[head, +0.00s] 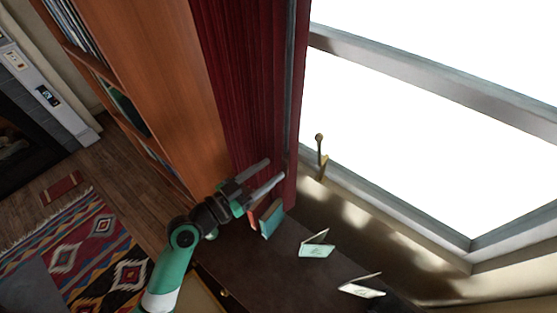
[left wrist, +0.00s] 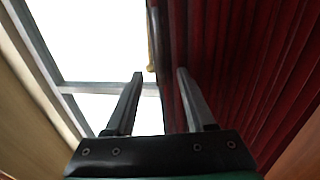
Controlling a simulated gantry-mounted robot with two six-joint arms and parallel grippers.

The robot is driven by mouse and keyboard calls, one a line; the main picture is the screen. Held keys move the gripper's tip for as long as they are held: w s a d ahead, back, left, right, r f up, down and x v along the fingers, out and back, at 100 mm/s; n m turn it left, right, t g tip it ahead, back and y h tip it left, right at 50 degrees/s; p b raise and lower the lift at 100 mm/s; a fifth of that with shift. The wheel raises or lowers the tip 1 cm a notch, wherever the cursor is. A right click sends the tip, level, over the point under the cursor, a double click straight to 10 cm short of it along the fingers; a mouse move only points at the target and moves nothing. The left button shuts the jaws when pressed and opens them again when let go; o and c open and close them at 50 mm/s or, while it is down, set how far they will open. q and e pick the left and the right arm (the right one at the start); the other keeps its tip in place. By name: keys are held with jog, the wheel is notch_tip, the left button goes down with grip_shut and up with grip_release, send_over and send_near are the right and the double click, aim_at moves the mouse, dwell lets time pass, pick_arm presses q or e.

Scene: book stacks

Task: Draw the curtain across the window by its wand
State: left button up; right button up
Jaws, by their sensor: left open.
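The dark red curtain (head: 245,80) hangs bunched at the left side of the bright window (head: 420,140). A thin grey wand (head: 289,80) runs down the curtain's right edge. My left gripper (head: 276,169) is open in front of the lower curtain, its fingertips close to the wand's lower part. Whether they touch it I cannot tell. In the left wrist view the open fingers (left wrist: 160,76) point at the curtain's edge, with the curtain (left wrist: 235,60) on the right and the window (left wrist: 95,40) on the left. My right gripper is out of view.
A wooden bookcase (head: 165,80) stands left of the curtain. Books (head: 266,217) stand on the dark surface below the gripper, with open cards (head: 316,249) to their right. A brass window handle (head: 321,155) sticks up from the frame. A patterned rug (head: 95,250) lies at lower left.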

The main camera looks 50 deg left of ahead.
pick_arm(q)
jog(key=shift+w, duration=1.9)
grip_shut()
